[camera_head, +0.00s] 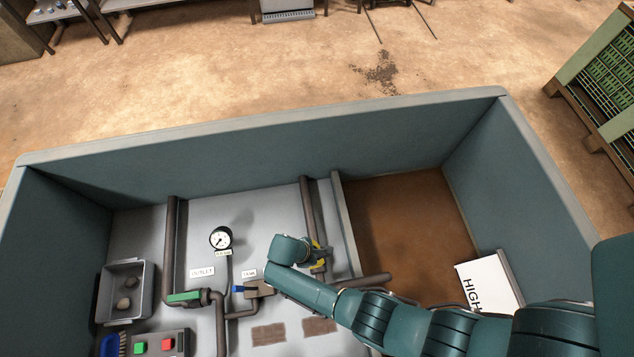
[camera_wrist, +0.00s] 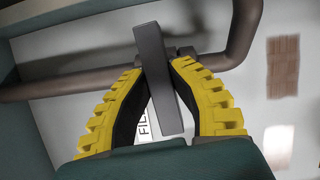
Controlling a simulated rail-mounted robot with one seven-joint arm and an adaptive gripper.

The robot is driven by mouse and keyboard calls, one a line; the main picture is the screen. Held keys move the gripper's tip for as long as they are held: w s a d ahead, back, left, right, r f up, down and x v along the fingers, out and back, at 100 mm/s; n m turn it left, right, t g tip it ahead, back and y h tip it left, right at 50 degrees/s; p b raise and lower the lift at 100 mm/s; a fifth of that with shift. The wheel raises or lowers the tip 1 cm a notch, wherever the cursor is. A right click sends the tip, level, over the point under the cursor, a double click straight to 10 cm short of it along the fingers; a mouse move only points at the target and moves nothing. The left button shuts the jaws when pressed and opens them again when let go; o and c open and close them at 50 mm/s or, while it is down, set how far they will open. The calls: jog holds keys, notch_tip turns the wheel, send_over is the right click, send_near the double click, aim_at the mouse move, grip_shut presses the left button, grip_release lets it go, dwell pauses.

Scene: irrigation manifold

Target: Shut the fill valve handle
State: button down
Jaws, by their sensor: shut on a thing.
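The fill valve handle (camera_wrist: 158,75) is a flat dark grey bar in the wrist view. It stands crosswise to the brown pipe (camera_wrist: 70,84) behind it. My gripper (camera_wrist: 157,70) has its two yellow-padded fingers closed on the bar from both sides. A white label (camera_wrist: 143,127) starting with "FIL" shows partly behind the bar and fingers. In the head view my gripper (camera_head: 318,254) is at the vertical brown pipe (camera_head: 308,210) right of the panel's middle. My wrist and fingers hide the handle there.
Left on the panel are a gauge (camera_head: 221,238), a green handle (camera_head: 184,297), a blue handle (camera_head: 239,289) and a tray (camera_head: 106,295) with stones. Red and green buttons sit at lower left. A brown-floored bay (camera_head: 410,220) and a "HIGH" sign (camera_head: 488,280) are right. High walls surround the panel.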

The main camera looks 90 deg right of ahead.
jog(key=shift+s+a+f+m, duration=0.1)
jog(key=shift+m, duration=0.5)
jog(key=c, duration=0.9)
grip_release()
jog(key=v, duration=1.2)
jog(key=shift+d, duration=0.25)
